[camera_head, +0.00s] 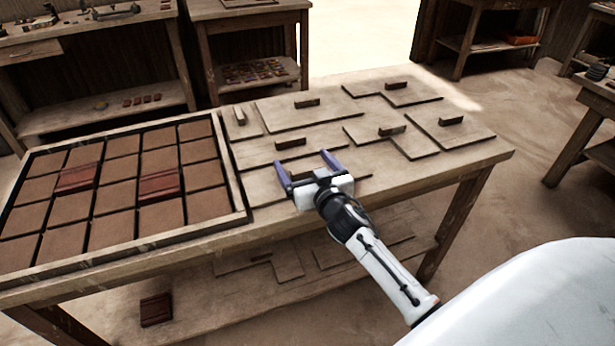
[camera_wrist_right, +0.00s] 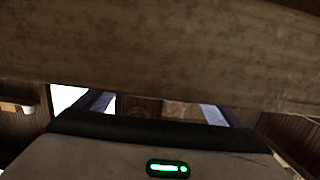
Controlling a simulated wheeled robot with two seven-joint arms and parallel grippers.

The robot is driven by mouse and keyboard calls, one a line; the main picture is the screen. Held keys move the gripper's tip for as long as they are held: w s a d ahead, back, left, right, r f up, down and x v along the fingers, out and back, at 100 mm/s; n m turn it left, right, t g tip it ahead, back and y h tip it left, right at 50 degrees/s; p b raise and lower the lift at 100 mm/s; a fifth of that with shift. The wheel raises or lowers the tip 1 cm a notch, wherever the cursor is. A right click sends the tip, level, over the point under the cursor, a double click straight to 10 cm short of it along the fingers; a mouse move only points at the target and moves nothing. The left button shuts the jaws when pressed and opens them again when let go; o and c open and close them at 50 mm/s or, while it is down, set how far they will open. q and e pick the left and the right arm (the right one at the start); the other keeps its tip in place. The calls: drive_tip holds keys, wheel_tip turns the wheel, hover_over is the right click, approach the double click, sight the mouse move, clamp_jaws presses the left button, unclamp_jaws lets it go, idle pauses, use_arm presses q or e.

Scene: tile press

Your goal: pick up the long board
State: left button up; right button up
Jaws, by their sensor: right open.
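Several flat wooden boards with small block handles lie on the workbench in the head view. A long, narrow board (camera_head: 262,152) with a dark handle (camera_head: 290,142) lies just beyond my right gripper. Another long board (camera_head: 268,191) lies partly hidden beneath my right gripper; I cannot tell which one is the task's long board. My right gripper (camera_head: 305,162) is open and empty, its two purple fingers pointing toward the narrow board. In the right wrist view, the gripper fingers (camera_wrist_right: 158,108) show apart, with a blurred wooden surface across the top. My left gripper is not in view.
A wooden tray (camera_head: 236,180) of brown tiles, two of them redder and raised, fills the bench's left side. A wide board (camera_head: 325,112) and several shaped boards lie farther back and right. More boards lie on the shelf (camera_head: 215,310) below. Other workbenches stand behind.

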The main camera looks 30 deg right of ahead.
drive_tip(key=shift+w+d+f, duration=0.1)
drive_tip(key=shift+w+f, duration=0.05)
drive_tip(key=shift+w, duration=0.45)
drive_tip(key=c, duration=1.3)
